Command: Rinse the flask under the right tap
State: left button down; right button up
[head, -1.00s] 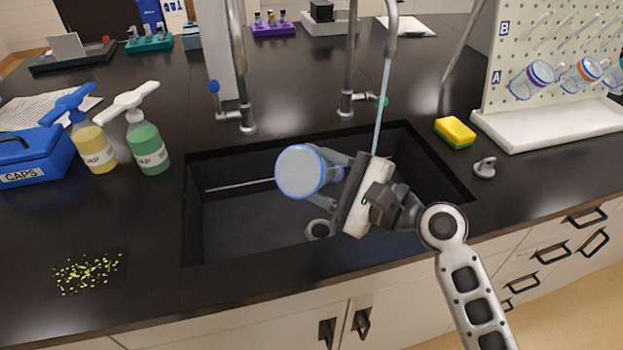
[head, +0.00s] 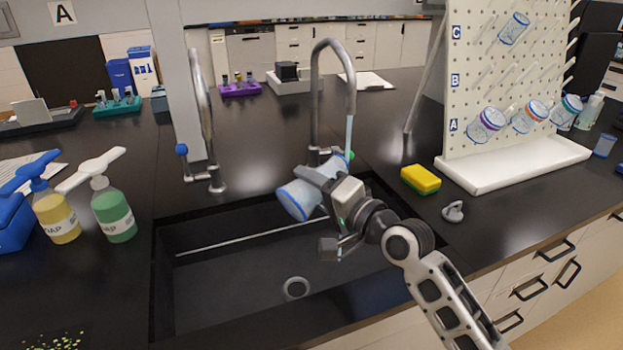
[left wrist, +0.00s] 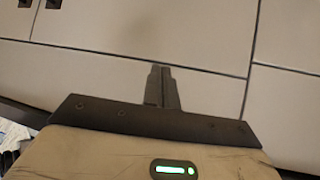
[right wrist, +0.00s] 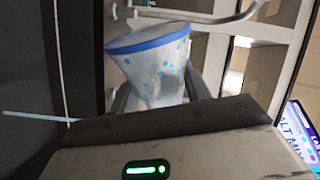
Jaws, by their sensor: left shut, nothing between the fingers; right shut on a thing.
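The flask (head: 297,199) is pale and cloudy with a blue-rimmed wide end. My right gripper (head: 332,187) is shut on its narrower part and holds it tilted above the sink, the wide end down to the left. The right wrist view also shows the flask (right wrist: 150,65), with blue spots on its side. The right tap (head: 322,75) has a green knob, and a water stream (head: 349,133) runs from its spout. The stream's lower end is hidden behind my gripper; I cannot tell whether it meets the flask. My left gripper (left wrist: 162,87) is shut and empty, facing cabinet fronts.
The dark sink (head: 230,285) lies below. The left tap (head: 205,110) has a blue knob and no visible stream. A sponge (head: 421,179) and grey stopper (head: 453,211) lie right of the sink, before a pegboard (head: 500,80) with flasks. Soap bottles (head: 113,212) stand left.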

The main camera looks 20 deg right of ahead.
jog(key=shift+d+f+n+b, duration=0.1)
jog(key=shift+f+n+b, duration=0.75)
jog(key=shift+n+b, duration=0.2)
jog(key=shift+w+d+n+b, duration=0.15)
jog(key=shift+n+b, duration=0.35)
jog(key=shift+n, duration=0.25)
jog(key=n, duration=0.3)
jog(key=shift+w+d+f+h+p, duration=0.15)
jog(key=shift+d+h+p, duration=0.15)
jog(key=shift+w+d+f+n, duration=0.1)
jog(key=shift+d+n, duration=0.05)
jog(key=shift+n, duration=0.4)
jog(key=shift+d+f+n, duration=0.1)
jog(key=shift+d+n, duration=0.05)
jog(key=shift+n, duration=0.4)
jog(key=shift+w+d+r+n, duration=0.1)
jog(key=shift+d+n, duration=0.2)
jog(key=shift+n, duration=0.7)
jog(key=n, duration=0.3)
jog(key=shift+w+d+f+p, duration=0.2)
jog(key=shift+d+p, duration=0.15)
jog(key=shift+d, duration=0.05)
